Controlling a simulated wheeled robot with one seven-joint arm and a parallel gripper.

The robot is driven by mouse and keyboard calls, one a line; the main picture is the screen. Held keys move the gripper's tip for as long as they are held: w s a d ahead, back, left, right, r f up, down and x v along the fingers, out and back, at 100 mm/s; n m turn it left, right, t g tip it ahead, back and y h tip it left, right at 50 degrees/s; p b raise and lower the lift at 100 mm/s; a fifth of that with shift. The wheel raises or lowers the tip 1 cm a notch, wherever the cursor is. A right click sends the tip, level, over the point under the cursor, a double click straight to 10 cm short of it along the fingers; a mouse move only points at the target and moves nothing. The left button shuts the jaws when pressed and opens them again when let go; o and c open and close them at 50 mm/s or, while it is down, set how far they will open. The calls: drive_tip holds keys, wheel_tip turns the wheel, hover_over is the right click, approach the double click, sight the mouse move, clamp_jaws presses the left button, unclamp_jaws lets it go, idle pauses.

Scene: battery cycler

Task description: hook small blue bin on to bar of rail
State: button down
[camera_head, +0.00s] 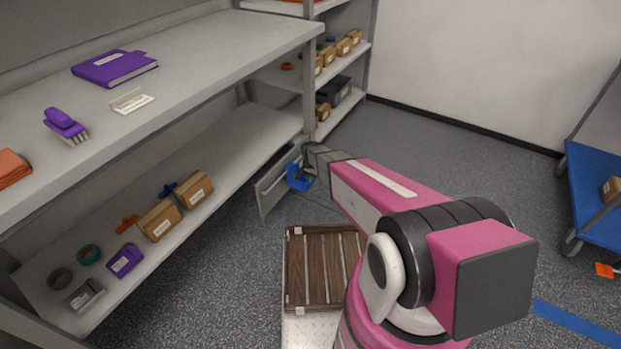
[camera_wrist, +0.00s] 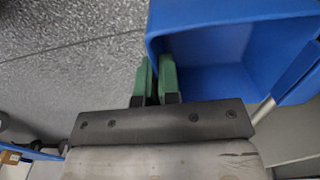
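The small blue bin (camera_head: 299,179) is off the floor beside the end of the shelf unit. In the wrist view the open blue bin (camera_wrist: 225,45) fills the upper right. My gripper (camera_wrist: 155,78) has its two green fingertips close together, with the bin's left wall edge between them. In the head view the fingertips are hidden by my arm. A grey rail panel (camera_head: 268,190) stands just left of the bin. A pale bar (camera_wrist: 263,111) shows below the bin's right side in the wrist view. I cannot tell whether bin and bar touch.
A long shelf unit (camera_head: 230,40) holds boxes and small tools on the left. A brown slatted crate (camera_head: 325,268) is below my arm. A blue cart (camera_head: 595,195) stands at the far right. The floor between is mostly clear.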

drive_tip(key=c, duration=1.2)
unclamp_jaws()
drive_tip(key=shift+c, duration=0.2)
wheel_tip(320, 180, up, 11)
drive_tip(key=s+d+r+n, duration=0.3)
drive_tip(key=s+d+r, duration=0.4)
drive_tip(key=s, duration=0.4)
drive_tip(key=s+d+r+n, duration=0.3)
drive_tip(key=s+d+r, duration=0.4)
drive_tip(key=s, duration=0.5)
wheel_tip(320, 180, up, 3)
drive_tip(key=shift+d+f+n, duration=0.15)
drive_tip(key=shift+f+n, duration=0.05)
drive_tip(key=shift+n, duration=0.2)
